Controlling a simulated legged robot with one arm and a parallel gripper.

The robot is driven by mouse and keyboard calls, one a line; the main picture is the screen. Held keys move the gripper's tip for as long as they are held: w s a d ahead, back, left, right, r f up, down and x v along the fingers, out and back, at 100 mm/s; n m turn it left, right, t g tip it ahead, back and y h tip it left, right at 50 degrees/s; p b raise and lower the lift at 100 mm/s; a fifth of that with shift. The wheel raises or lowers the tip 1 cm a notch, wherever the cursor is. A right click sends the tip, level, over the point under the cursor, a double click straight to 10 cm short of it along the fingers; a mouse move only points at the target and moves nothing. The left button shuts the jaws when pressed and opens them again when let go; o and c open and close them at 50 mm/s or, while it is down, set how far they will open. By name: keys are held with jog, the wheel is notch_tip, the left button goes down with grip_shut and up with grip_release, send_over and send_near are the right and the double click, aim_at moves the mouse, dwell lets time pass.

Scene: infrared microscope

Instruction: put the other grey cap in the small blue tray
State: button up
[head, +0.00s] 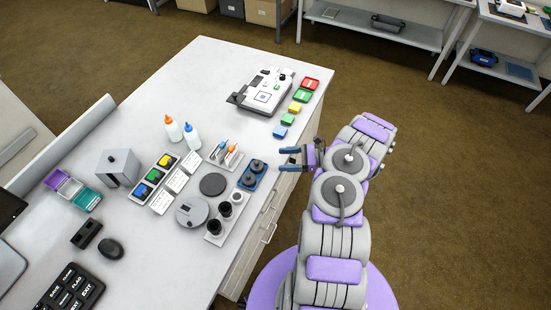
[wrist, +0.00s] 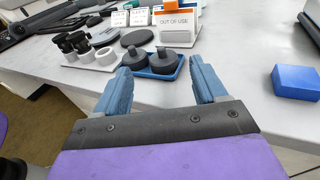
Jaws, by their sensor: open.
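The small blue tray (head: 243,185) lies near the table's right edge, and it also shows in the wrist view (wrist: 153,75). Two dark grey caps with knobs sit upright side by side in it: one cap (head: 257,165) toward the back and another cap (head: 250,179) toward the front. In the wrist view the left cap (wrist: 133,59) and the right cap (wrist: 166,63) are both plainly visible. My gripper (head: 285,159) is open and empty, just right of the tray at the table edge. Its blue fingers (wrist: 160,76) point toward the tray, apart from the caps.
A white holder (head: 213,238) with black cylinders stands in front of the tray. A dark round disc (head: 213,184) and a rack with an orange-topped card (head: 232,158) lie left. A blue block (head: 280,132) and other coloured blocks line the edge behind, near a white instrument (head: 265,92).

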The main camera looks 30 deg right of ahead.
jog(key=w+a+r+n+g+y, duration=0.15)
jog(key=a+r+n+g, duration=0.5)
jog(key=a+r, duration=0.65)
jog(key=s+a+r+n+g+h, duration=0.3)
jog(key=s+a+r+n+g, duration=0.3)
jog(key=a+r, duration=0.4)
jog(key=s+a+r+n+h, duration=0.4)
jog(key=s+r+n+h, duration=0.25)
jog(key=s, duration=0.55)
jog(key=s+d+r+n+t+h, duration=0.1)
jog(key=s+d+n+h, duration=0.1)
jog(key=s, duration=0.5)
jog(key=s+d+r+n+h, duration=0.2)
jog(key=s+d+n+h, duration=0.1)
jog(key=s, duration=0.4)
jog(key=shift+s+n+t+h, duration=0.3)
jog(key=shift+s+t+h, duration=0.05)
jog(key=shift+h, duration=0.25)
